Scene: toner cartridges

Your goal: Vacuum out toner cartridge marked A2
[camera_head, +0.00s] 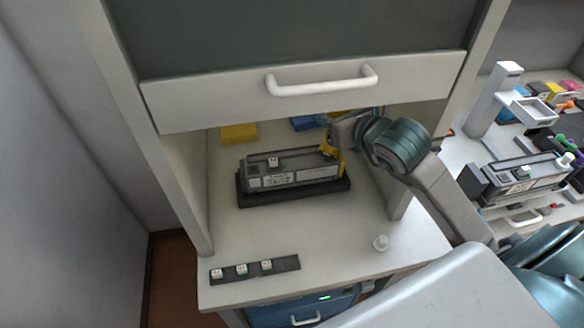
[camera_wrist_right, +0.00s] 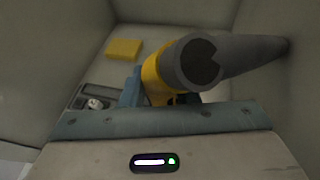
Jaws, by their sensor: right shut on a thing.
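A grey toner cartridge (camera_head: 292,176) lies on a black tray (camera_head: 330,188) inside the hooded booth. It has a small white tagged piece on top and white labels on its front; I cannot read the marking. My right gripper (camera_head: 336,136) reaches in under the sash and is shut on a yellow-collared vacuum nozzle (camera_head: 330,149), at the cartridge's right end. The right wrist view shows the nozzle's yellow collar (camera_wrist_right: 153,80) and thick grey hose (camera_wrist_right: 240,55). Whether the nozzle touches the cartridge is unclear. My left gripper is not in view.
The raised sash (camera_head: 210,105) with its white handle hangs above. A yellow block (camera_head: 239,133) and a blue item (camera_head: 303,123) lie behind. Another cartridge (camera_head: 515,178) stands on the right bench.

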